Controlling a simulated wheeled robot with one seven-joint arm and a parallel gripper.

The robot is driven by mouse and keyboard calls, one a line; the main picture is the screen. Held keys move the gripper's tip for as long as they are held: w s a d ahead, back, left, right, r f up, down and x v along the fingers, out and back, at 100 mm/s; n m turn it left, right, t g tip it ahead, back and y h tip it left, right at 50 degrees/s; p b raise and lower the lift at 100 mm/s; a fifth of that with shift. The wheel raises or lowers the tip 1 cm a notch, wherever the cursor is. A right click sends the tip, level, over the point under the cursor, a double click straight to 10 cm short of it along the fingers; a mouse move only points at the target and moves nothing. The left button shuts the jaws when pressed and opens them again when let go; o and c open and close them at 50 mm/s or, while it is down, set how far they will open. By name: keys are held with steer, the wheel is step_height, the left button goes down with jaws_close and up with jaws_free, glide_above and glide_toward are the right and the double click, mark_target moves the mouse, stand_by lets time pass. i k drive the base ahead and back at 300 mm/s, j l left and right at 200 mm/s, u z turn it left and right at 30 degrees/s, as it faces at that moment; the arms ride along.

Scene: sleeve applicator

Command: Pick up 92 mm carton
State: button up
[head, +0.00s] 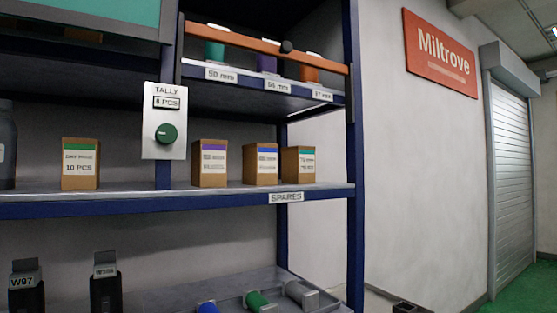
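Several small brown cartons stand upright on the middle shelf. One with a green-banded label (80,165) reads "10 PCS" and stands alone at the left. To the right of the tally plate stand a purple-banded carton (210,164), a blue-banded carton (261,165) and a teal-banded carton (299,165). The finer print on their labels is too small to read, so I cannot tell which one is the 92 mm carton. My gripper is not in view.
The middle shelf (120,203) has a "SPARES" tag. A tally plate (165,145) with a green knob hangs on a blue post. An orange bar (262,46) crosses the upper shelf. Below are black holders (106,284) and a tray (325,300) with coloured cylinders. A roller shutter (512,180) stands right.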

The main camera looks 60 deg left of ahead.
mark_target(209, 158)
steer(key=u, duration=1.95)
